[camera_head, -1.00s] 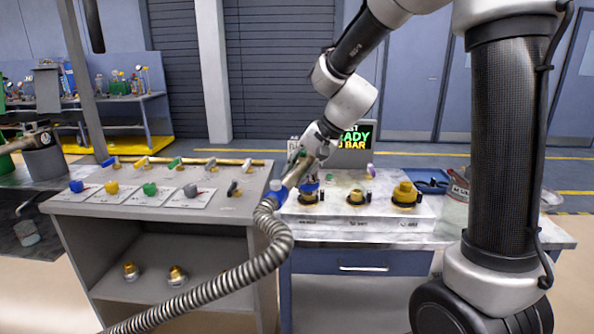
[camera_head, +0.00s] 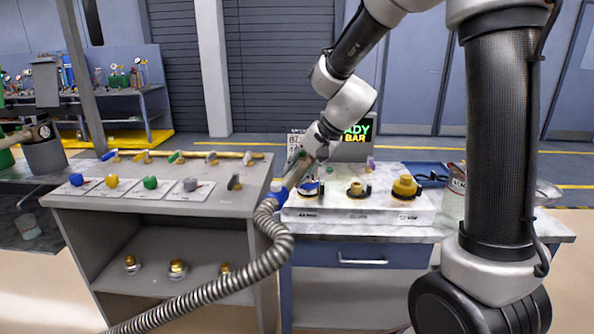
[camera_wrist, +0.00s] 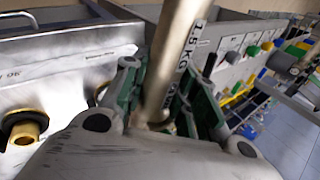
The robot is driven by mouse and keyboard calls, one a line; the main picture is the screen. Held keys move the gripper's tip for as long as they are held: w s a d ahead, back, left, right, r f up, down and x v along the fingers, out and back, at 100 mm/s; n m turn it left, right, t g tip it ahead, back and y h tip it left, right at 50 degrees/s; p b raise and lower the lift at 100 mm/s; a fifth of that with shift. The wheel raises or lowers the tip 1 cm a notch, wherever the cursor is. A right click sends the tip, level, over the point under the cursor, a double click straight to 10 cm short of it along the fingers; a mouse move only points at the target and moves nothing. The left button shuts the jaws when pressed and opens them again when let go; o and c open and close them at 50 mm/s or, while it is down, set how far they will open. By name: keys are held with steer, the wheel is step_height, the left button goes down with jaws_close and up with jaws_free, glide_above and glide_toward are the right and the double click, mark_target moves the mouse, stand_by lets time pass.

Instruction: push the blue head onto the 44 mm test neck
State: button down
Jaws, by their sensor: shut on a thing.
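My gripper (camera_head: 303,160) is shut on a metal filling tube; its green-padded fingers close around the tube (camera_wrist: 175,55) in the wrist view. The tube slants down to a blue collar (camera_head: 278,187) on a ribbed hose. The blue head (camera_head: 311,187) shows just below my gripper, at the left neck of the white test block (camera_head: 358,217). Whether it sits fully on that neck or only rests over it cannot be told. The label under the left neck is too blurred to read surely. In the wrist view the blue head is hidden behind my fingers and the tube.
The middle neck (camera_head: 357,189) and the larger right neck (camera_head: 405,187) stand bare. The grey bench (camera_head: 150,212) on the left holds coloured knobs, with gold fittings on its shelf. The hose (camera_head: 245,283) droops in front of it. A lit screen (camera_head: 357,133) stands behind.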

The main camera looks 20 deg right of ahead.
steer(key=c, duration=1)
jaws_free()
steer(key=shift+c, duration=0.2)
steer(key=shift+f, duration=0.1)
steer(key=v, duration=1.2)
steer(key=s+d+n+h, duration=0.3)
steer(key=s+d, duration=0.3)
steer(key=s, duration=0.5)
steer(key=s+d+f+n+h, duration=0.1)
steer(key=s+d, duration=0.5)
steer(key=s, duration=0.6)
steer(key=n+h, duration=0.1)
steer(key=n, duration=0.1)
steer(key=shift+f+n+t+h, duration=0.3)
steer(key=shift+h, duration=0.1)
